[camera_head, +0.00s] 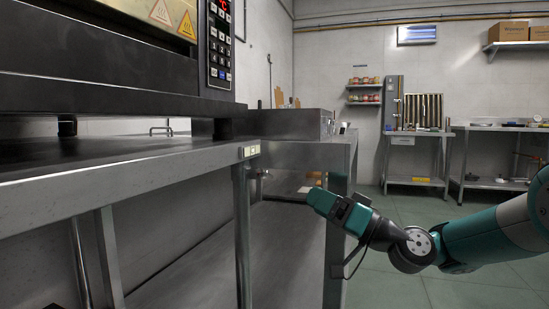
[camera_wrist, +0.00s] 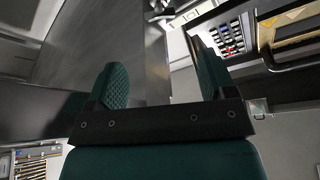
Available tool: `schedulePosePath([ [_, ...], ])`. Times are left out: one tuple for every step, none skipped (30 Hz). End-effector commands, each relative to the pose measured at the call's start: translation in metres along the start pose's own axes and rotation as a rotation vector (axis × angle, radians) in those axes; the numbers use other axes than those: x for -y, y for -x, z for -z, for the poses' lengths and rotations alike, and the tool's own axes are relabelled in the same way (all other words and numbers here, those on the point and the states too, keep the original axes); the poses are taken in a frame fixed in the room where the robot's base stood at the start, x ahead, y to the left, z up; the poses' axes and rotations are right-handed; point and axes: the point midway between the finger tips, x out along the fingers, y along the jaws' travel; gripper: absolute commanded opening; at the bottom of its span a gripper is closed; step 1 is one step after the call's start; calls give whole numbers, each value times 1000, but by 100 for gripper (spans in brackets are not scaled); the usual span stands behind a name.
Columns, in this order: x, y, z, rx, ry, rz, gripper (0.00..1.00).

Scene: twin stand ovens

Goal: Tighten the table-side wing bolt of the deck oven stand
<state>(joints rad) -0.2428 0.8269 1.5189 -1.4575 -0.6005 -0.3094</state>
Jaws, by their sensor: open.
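The deck oven (camera_head: 110,60) sits on its metal stand (camera_head: 110,172) at the left of the head view. A small metal fitting (camera_head: 262,173) shows just right of the stand's front leg, under the top; it may be the wing bolt, but it is too small to tell. My gripper (camera_head: 316,197) is to the right of that leg, in front of the steel table (camera_head: 300,150), apart from the fitting. In the wrist view my gripper (camera_wrist: 162,75) is open with nothing between its fingers.
The table's leg (camera_head: 338,255) stands close to my gripper. A workbench (camera_head: 418,150) is at the far wall. The green floor (camera_head: 400,290) at right is open.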

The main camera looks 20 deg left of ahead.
Motion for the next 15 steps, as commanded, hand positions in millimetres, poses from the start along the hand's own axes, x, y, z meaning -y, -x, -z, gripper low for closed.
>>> schedulePosePath([
  [4, -7, 7, 1, -2, 0, 77],
  [3, -10, 7, 1, -2, 0, 77],
  [3, -13, 7, 1, -1, 1, 77],
  [3, -16, 6, 2, -2, 1, 77],
  [3, -18, 6, 2, -2, 1, 77],
  [3, -21, 7, 2, -2, 1, 77],
  [3, -23, 6, 1, -2, 0, 77],
  [3, -26, 7, 1, -2, 0, 77],
  [4, -29, 6, 1, -1, 0, 77],
  [4, -31, 6, 1, -2, 0, 77],
  [4, -34, 6, 2, -2, 0, 77],
  [4, -40, 6, 2, -1, 2, 77],
  [4, -44, 6, 2, 0, 2, 77],
  [4, -48, 6, 2, 0, 2, 77],
  [4, -53, 6, 2, 0, 1, 77],
])
